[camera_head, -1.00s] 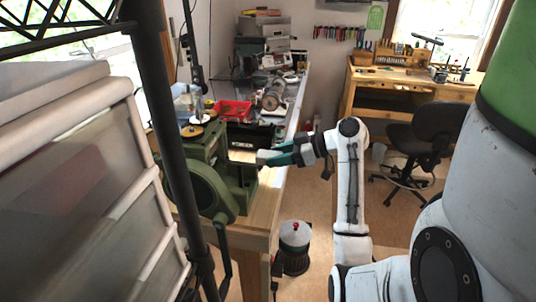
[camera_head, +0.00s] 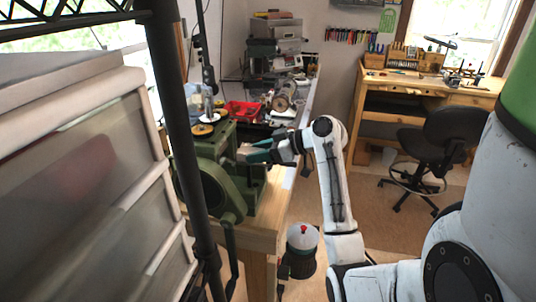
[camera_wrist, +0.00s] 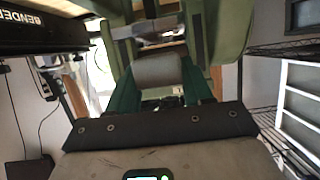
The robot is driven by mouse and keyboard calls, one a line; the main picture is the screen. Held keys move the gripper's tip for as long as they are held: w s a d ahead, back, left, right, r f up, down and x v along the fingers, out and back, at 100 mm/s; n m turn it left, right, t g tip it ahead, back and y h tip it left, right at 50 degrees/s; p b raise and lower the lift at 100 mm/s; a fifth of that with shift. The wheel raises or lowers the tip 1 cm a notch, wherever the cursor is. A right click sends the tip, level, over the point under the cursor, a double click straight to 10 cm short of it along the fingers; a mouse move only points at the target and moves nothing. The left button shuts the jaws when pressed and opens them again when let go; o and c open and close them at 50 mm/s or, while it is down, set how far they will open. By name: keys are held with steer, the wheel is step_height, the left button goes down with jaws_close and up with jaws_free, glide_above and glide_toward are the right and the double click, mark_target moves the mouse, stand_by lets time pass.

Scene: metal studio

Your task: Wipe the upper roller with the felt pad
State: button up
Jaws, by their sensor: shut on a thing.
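The green rolling mill (camera_head: 218,185) stands at the near end of the workbench, its frame partly behind a dark post. My gripper (camera_head: 252,151), with teal fingers, reaches in from the right at the mill's opening. In the wrist view it is shut on the grey, rounded felt pad (camera_wrist: 158,70). The pad's pale end also shows at the fingertips in the head view (camera_head: 242,152). Beyond the pad, between the green uprights, a grey metal roller (camera_wrist: 149,28) shows in part; I take it for the upper roller. Whether the pad touches it I cannot tell.
A red tray (camera_head: 243,112) and a cylindrical machine (camera_head: 284,97) are further back on the bench (camera_head: 272,210). A black box marked BENDER (camera_wrist: 40,30) is beside the mill. A canister (camera_head: 302,245) and a stool (camera_head: 425,150) stand on the floor.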

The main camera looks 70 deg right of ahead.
mark_target(238, 152)
steer(key=shift+w+a+b, duration=0.2)
steer(key=shift+w+b, duration=0.1)
steer(key=shift+w, duration=2.2)
steer(key=shift+d, duration=0.15)
steer(key=shift+w+d+r+b, duration=0.15)
steer(key=shift+d+b, duration=0.25)
steer(key=shift+d, duration=0.5)
steer(key=shift+a, duration=0.1)
steer(key=shift+a+p, duration=0.75)
steer(key=shift+a, duration=1.25)
steer(key=shift+d, duration=0.1)
steer(key=shift+d+b, duration=0.75)
steer(key=shift+d, duration=1.2)
